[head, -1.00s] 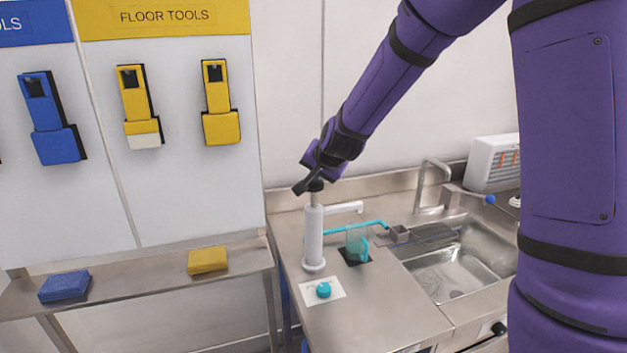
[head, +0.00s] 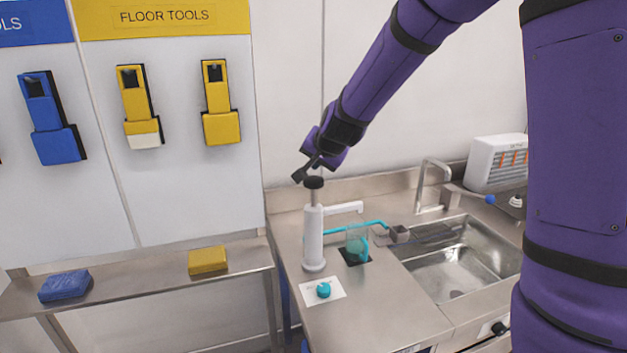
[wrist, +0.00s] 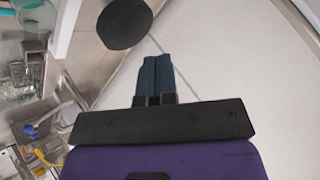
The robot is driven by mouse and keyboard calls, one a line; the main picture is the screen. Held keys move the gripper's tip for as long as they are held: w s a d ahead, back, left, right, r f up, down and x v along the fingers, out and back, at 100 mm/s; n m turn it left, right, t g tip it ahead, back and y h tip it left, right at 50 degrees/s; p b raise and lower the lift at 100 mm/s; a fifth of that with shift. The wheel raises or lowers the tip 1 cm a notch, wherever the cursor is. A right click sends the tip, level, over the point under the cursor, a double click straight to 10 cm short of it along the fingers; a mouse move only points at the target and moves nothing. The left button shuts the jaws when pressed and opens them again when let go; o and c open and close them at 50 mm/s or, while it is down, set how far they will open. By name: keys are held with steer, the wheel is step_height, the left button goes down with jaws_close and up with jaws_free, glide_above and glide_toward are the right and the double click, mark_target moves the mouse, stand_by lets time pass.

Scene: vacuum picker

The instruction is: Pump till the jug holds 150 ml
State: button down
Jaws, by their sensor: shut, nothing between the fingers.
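The white upright hand pump (head: 313,240) stands on the steel counter with its black round knob (head: 313,183) on a raised rod. Its white spout (head: 345,207) points right. The clear jug (head: 357,243) with a teal handle stands on a dark square pad below and right of the spout. Teal shows in the jug, but I cannot read a level. My gripper (head: 299,176) is shut and empty, just above and left of the knob. In the wrist view the shut fingers (wrist: 157,60) are apart from the knob (wrist: 124,24).
A white card with a teal round button (head: 323,289) lies in front of the pump. The sink (head: 455,270) and its tap (head: 430,180) are to the right. A shelf (head: 130,284) with blue and yellow sponges is at left.

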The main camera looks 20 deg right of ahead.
steer(key=shift+r, duration=2.1)
steer(key=shift+r, duration=0.3)
stand_by(1.5)
steer(key=shift+r, duration=1.5)
steer(key=shift+r, duration=0.1)
steer(key=shift+f, duration=4.35)
steer(key=shift+f, duration=0.1)
